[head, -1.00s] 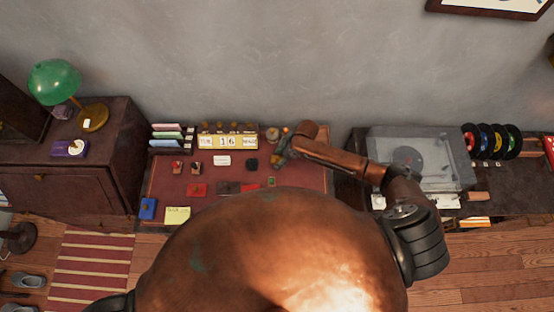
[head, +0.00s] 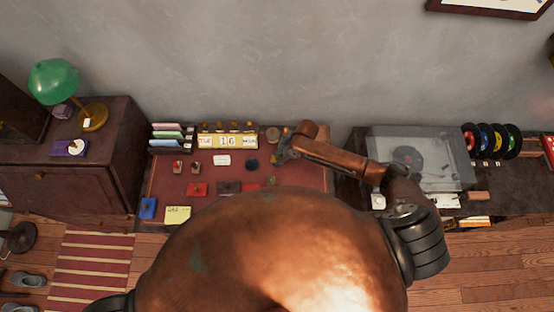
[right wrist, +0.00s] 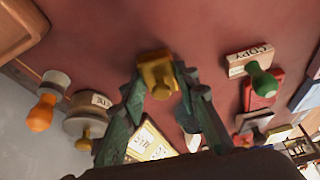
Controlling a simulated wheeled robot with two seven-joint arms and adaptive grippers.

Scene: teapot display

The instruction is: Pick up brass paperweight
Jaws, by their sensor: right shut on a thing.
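The brass paperweight (right wrist: 157,76) is a small yellow-gold block with a knob, seen in the right wrist view between the two green-patinated fingertips. My right gripper (right wrist: 160,92) is shut on it, with a finger on each side. Red desk surface shows behind the block; I cannot tell how far above the desk it is. In the head view my right gripper (head: 281,158) is over the back right part of the red-topped desk (head: 310,177). The paperweight cannot be made out there. My left gripper is out of view.
A yellow block calendar (head: 227,141) stands at the desk's back. In the right wrist view, a COPY stamp (right wrist: 260,78) with a green handle, an orange-handled stamp (right wrist: 45,108) and a round, brass-knobbed piece (right wrist: 85,125) are near the gripper. A record player (head: 425,160) stands right.

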